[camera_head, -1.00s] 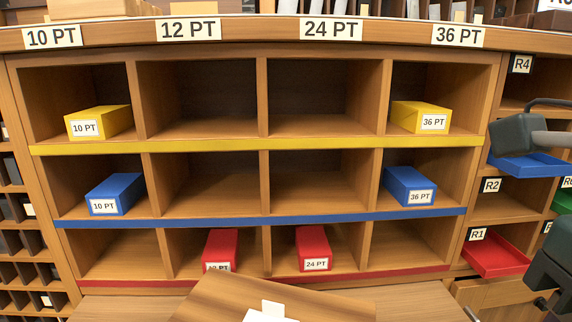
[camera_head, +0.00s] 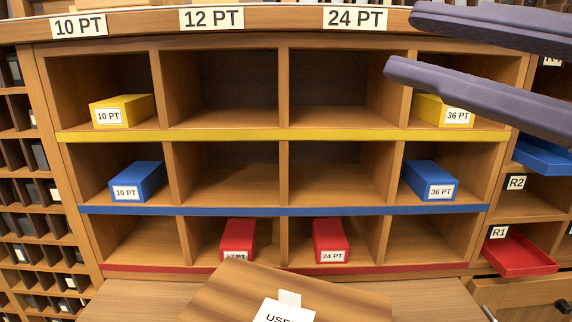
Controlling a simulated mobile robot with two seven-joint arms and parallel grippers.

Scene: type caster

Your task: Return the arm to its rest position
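My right gripper (camera_head: 402,42) reaches in from the right edge, close to the camera, in front of the upper right of the cabinet. Its two long grey-purple fingers are spread apart with nothing between them. The upper finger covers the 36 PT column label, and the lower one partly covers the yellow 36 PT box (camera_head: 432,110). The rest of the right arm is out of the picture. My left gripper and arm do not show.
The cabinet (camera_head: 285,211) holds a yellow 10 PT box (camera_head: 122,110), blue boxes (camera_head: 136,181) (camera_head: 432,180) and red boxes (camera_head: 238,240) (camera_head: 331,241). Red (camera_head: 519,254) and blue (camera_head: 543,155) trays jut out at right. A wooden board (camera_head: 350,300) stands in front.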

